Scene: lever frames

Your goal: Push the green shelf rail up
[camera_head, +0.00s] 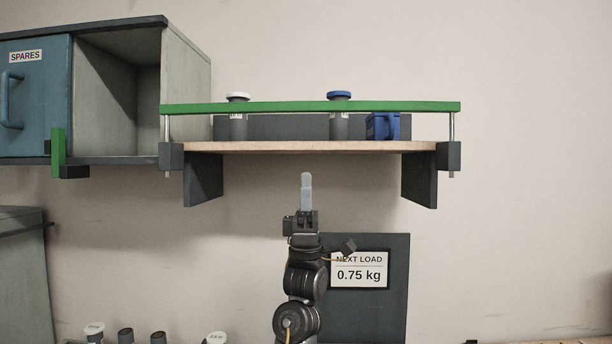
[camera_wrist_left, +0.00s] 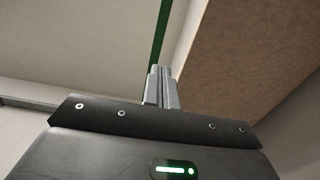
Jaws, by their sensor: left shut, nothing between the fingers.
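The green shelf rail (camera_head: 290,107) runs across the front of a wooden wall shelf (camera_head: 300,147), held by a metal rod at each end and standing above the board. My left gripper (camera_head: 306,178) points up with its fingers shut and empty, below the shelf's front edge in the head view. In the left wrist view the shut fingers (camera_wrist_left: 161,75) point up past the shelf's underside (camera_wrist_left: 255,60), and a green strip of the rail (camera_wrist_left: 161,30) shows beyond their tips. I see no contact between fingers and rail. My right gripper is not in view.
A white-capped jar (camera_head: 238,118), a blue-capped jar (camera_head: 339,118) and a blue mug (camera_head: 381,126) stand on the shelf behind the rail. Dark brackets (camera_head: 420,180) flank the space underneath. A cabinet (camera_head: 120,90) is at left. A sign board (camera_head: 365,300) stands below.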

